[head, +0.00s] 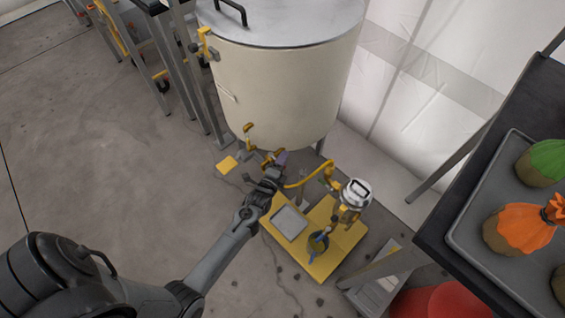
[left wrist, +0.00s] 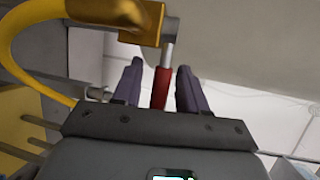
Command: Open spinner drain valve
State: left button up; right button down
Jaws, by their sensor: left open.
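The spinner (head: 285,90) is a large cream drum with a grey lid in the head view. Yellow fittings and a yellow hose (head: 315,177) show at its lower edge. In the left wrist view, a yellow valve body (left wrist: 120,12) with a grey stem and a red handle (left wrist: 161,88) shows close up. My left gripper (head: 279,160) is beneath the drum's lower front edge. Its two purple fingers (left wrist: 159,75) are open, one on each side of the red handle; whether they touch it I cannot tell. The arm partly hides the valve in the head view. My right gripper is not seen.
A yellow platform (head: 345,252) with a silver-topped device (head: 355,194) stands right of my left gripper. A dark table with a grey tray (head: 470,215) of orange and green bundles is at right. Floor at left is clear.

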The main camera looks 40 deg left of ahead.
pick_arm(q)
jog(key=shift+w+a, duration=0.15)
jog(key=shift+w, duration=0.15)
grip_shut()
jog(key=shift+s, duration=0.1)
